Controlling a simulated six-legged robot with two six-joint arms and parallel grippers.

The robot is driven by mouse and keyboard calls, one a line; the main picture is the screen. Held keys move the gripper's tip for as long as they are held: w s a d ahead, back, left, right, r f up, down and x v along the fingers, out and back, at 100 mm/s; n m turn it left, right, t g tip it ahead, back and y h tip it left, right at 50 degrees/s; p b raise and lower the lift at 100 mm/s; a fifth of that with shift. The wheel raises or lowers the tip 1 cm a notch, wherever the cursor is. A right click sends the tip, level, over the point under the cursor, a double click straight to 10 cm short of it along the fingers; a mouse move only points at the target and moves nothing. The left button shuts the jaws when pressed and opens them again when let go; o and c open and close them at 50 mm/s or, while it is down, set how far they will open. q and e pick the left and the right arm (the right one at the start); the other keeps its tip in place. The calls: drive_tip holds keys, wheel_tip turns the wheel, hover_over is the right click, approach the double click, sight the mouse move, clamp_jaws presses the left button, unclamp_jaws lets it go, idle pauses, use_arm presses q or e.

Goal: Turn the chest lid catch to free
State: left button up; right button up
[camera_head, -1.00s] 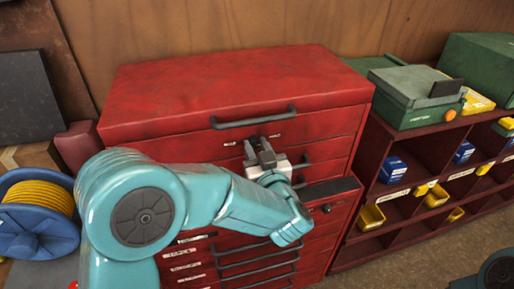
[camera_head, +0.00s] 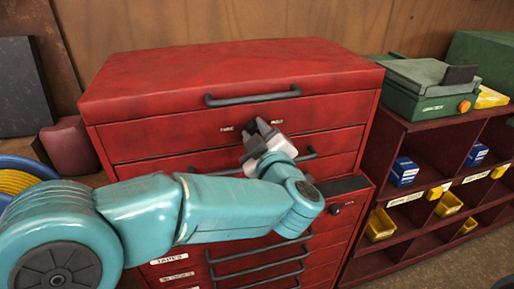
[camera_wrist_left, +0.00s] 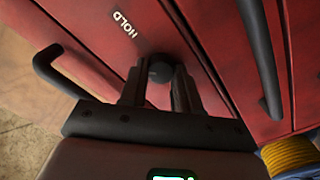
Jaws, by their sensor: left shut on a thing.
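The red chest (camera_head: 230,75) stands in the middle of the head view, its lid closed with a dark handle (camera_head: 252,96) on its front. My left gripper (camera_head: 262,127) is at the chest front below that handle, tilted. In the left wrist view my left gripper (camera_wrist_left: 160,88) is shut on the dark round catch (camera_wrist_left: 160,68). A white HOLD label (camera_wrist_left: 124,24) is beside the catch. In the head view the fingers hide the catch, with small labels on both sides. The catch's exact angle cannot be told. My right gripper is not in view.
A red shelf with cubbies (camera_head: 416,200) and small blue and yellow bins stands to the right, with a green machine (camera_head: 425,88) on top. A cable reel (camera_head: 14,180) is at the left. Drawer handles (camera_head: 260,262) stick out below my left arm.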

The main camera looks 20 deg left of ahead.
use_arm(q)
drive_tip(key=n+b, duration=0.3)
drive_tip(key=b, duration=0.1)
drive_tip(key=n+b, duration=0.2)
drive_tip(key=shift+s+f+n, duration=0.1)
drive_tip(key=shift+f+n, duration=0.2)
drive_tip(key=shift+r+n+b, duration=0.1)
drive_tip(key=shift+n+b, duration=1.8)
drive_tip(key=shift+n, duration=0.1)
drive_tip(key=o, duration=0.9)
drive_tip(key=shift+o, duration=0.8)
drive_tip(key=shift+s+r, duration=0.15)
drive_tip(key=v, duration=1.6)
drive_tip(key=shift+b, duration=0.45)
